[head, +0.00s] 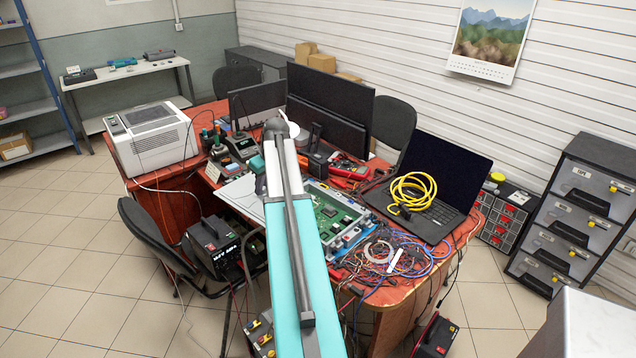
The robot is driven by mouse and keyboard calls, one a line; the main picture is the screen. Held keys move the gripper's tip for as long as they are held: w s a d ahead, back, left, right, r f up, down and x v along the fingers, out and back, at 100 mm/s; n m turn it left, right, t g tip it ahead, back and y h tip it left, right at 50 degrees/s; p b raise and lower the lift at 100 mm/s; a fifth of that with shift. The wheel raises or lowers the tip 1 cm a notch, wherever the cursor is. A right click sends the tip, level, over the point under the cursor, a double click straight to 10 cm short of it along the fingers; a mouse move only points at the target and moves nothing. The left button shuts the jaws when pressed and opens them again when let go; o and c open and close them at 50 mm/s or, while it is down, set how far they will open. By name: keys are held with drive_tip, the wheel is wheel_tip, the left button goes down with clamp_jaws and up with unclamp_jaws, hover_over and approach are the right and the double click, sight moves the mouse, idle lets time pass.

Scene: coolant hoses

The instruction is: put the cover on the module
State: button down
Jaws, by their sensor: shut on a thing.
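A green circuit board (338,217) lies in a light frame on the red-brown workbench (400,292), just right of my arm; it may be the module, but I cannot tell for sure. A flat pale sheet or panel (238,198) shows left of my arm, partly hidden by it; I cannot tell whether it is the cover. My teal and grey arm reaches from the bottom centre up over the bench. My gripper cannot be made out; the arm's links cover the area where it would be. No cover can be clearly identified.
A laptop (447,177) with a coiled yellow cable (411,192) stands right of the board. Tangled wires (393,255) lie at the front right of the bench. Monitors (330,105) stand behind, and a white printer-like box (150,138) stands left. The tools are crowded together.

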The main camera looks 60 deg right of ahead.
drive_tip(key=s+d+f, duration=0.1)
drive_tip(key=s+d, duration=0.5)
drive_tip(key=d, duration=0.1)
drive_tip(key=s+d+f, duration=0.2)
drive_tip(key=s+d, duration=0.4)
drive_tip(key=d, duration=0.2)
drive_tip(key=shift+d+f+m+p, duration=0.3)
drive_tip(key=shift+f, duration=0.2)
drive_tip(key=shift+f+b, duration=1.05)
drive_tip(key=shift+f, duration=1.05)
drive_tip(key=shift+s+f+b, duration=0.1)
drive_tip(key=shift+f+b, duration=1)
drive_tip(key=shift+f, duration=0.7)
idle(2.1)
